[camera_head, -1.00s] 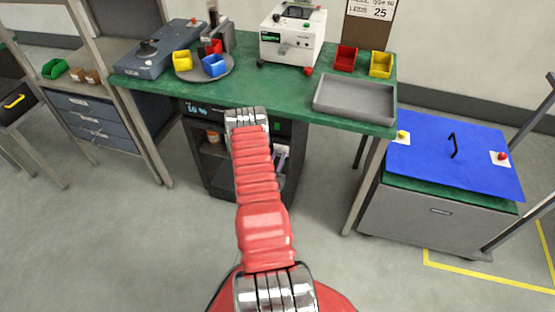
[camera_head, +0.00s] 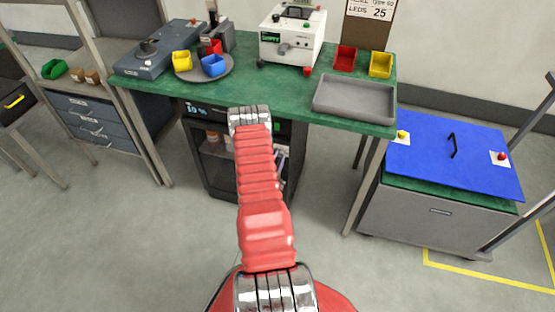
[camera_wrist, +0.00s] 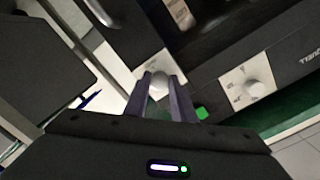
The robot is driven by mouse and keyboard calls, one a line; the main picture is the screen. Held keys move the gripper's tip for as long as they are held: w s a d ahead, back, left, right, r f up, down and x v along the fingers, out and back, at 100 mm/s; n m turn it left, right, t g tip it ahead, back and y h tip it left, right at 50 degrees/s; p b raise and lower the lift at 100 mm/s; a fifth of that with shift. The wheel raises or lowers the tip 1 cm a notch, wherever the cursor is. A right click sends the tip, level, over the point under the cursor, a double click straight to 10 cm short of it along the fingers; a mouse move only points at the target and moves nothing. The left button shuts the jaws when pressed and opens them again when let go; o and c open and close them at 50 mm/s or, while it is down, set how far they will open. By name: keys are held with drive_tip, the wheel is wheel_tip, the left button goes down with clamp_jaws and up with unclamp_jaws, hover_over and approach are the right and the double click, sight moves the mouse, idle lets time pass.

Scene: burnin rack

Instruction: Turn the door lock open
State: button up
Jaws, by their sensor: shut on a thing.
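The lock knob (camera_wrist: 157,88) is a round grey-white knob on a pale plate on the dark cabinet front in the wrist view. My gripper (camera_wrist: 163,80) has its two dark fingers on either side of the knob and is shut on it. The fingers partly cover the knob, so its exact turn is hard to read. In the head view the dark cabinet (camera_head: 215,170) stands under the green bench. My arm covers the middle of its front there and hides the gripper and lock.
A second white knob (camera_wrist: 257,88) on a marked plate and a green button (camera_wrist: 202,112) sit beside the lock. A silver handle (camera_wrist: 101,12) is at upper left. The green bench (camera_head: 270,90) is above the cabinet. A blue-topped cart (camera_head: 450,150) stands right. The floor in front is clear.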

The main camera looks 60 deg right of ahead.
drive_tip(key=shift+s+d+m, duration=0.1)
drive_tip(key=shift+s+m, duration=0.2)
drive_tip(key=o, duration=1.1)
drive_tip(key=shift+w, duration=0.15)
drive_tip(key=shift+c, duration=0.2)
drive_tip(key=s+a, duration=0.2)
drive_tip(key=a, duration=1.1)
drive_tip(key=shift+a+r, duration=0.25)
drive_tip(key=shift+a, duration=0.1)
